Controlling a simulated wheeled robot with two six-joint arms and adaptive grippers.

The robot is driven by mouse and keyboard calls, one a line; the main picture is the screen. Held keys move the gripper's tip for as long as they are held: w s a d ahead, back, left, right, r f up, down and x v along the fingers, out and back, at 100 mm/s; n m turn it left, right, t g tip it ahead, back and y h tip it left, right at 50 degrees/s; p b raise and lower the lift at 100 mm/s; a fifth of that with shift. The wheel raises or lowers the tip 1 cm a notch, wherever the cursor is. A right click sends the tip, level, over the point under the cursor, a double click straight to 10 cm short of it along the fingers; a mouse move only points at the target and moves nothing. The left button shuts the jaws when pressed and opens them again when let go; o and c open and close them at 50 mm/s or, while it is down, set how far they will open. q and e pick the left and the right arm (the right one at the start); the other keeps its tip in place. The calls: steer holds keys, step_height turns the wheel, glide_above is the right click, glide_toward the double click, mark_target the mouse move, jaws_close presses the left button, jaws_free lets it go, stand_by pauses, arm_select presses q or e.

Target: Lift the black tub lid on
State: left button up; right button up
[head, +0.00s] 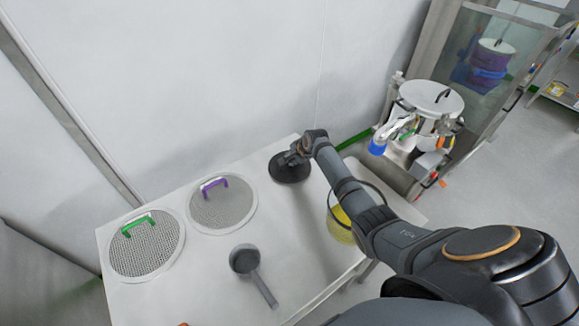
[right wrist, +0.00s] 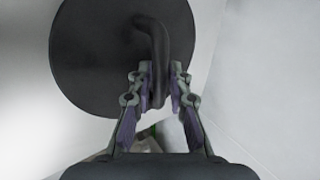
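The black lid (head: 287,172) is a round disc with a bar handle, at the far right part of the white table. My right gripper (head: 296,154) is over it. In the right wrist view the lid (right wrist: 95,65) fills the upper left, and the fingers of the gripper (right wrist: 160,78) close on both sides of its dark curved handle (right wrist: 152,40). I cannot tell whether the lid touches the table. My left gripper is not in view.
On the white table (head: 190,262) lie a mesh disc with a green handle (head: 147,252), one with a purple handle (head: 224,208) and a grey scoop (head: 244,260). A steel vessel (head: 432,97) and equipment stand at the right. A wall runs behind the table.

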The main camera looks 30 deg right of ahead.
steer(key=shift+r, duration=0.1)
jaws_close()
